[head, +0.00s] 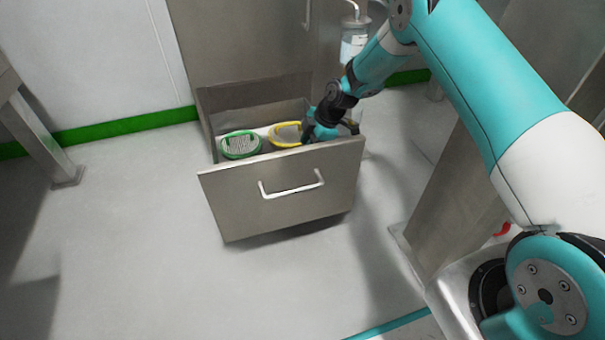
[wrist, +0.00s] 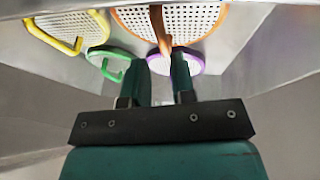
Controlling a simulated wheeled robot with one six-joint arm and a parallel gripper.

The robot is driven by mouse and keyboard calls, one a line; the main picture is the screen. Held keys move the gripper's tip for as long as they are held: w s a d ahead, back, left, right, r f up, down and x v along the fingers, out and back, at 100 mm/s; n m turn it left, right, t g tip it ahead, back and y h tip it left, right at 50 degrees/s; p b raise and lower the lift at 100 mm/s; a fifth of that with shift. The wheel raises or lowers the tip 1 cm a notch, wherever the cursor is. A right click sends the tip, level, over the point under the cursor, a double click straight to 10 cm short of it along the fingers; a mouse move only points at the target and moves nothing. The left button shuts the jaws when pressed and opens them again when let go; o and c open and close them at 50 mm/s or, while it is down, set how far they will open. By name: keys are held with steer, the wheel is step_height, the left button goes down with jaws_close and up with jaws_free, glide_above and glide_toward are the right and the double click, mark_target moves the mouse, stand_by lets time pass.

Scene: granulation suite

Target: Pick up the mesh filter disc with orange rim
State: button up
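The mesh filter disc with orange rim (wrist: 200,32) shows at the top of the wrist view, with white perforated mesh and an orange handle. Its handle points down toward the gap between the fingertips of my gripper (wrist: 163,62). The two dark green fingers are apart, with visible space between them, and I see no contact with the handle. In the head view my gripper (head: 318,132) reaches down into the right side of the open drawer (head: 285,190). The orange-rimmed disc cannot be made out there, hidden by my gripper and arm.
A green-rimmed disc (head: 240,146) and a yellow-rimmed disc (head: 287,134) lie in the drawer, left of my gripper. A purple-rimmed disc (wrist: 188,62) shows close beside the fingertips in the wrist view. The drawer's walls and front panel surround my gripper. The floor in front is clear.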

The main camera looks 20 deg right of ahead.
steer(key=shift+b+x, duration=2.3)
steer(key=shift+x, duration=0.8)
steer(key=shift+s+r, duration=0.1)
steer(key=shift+s, duration=0.1)
jaws_close()
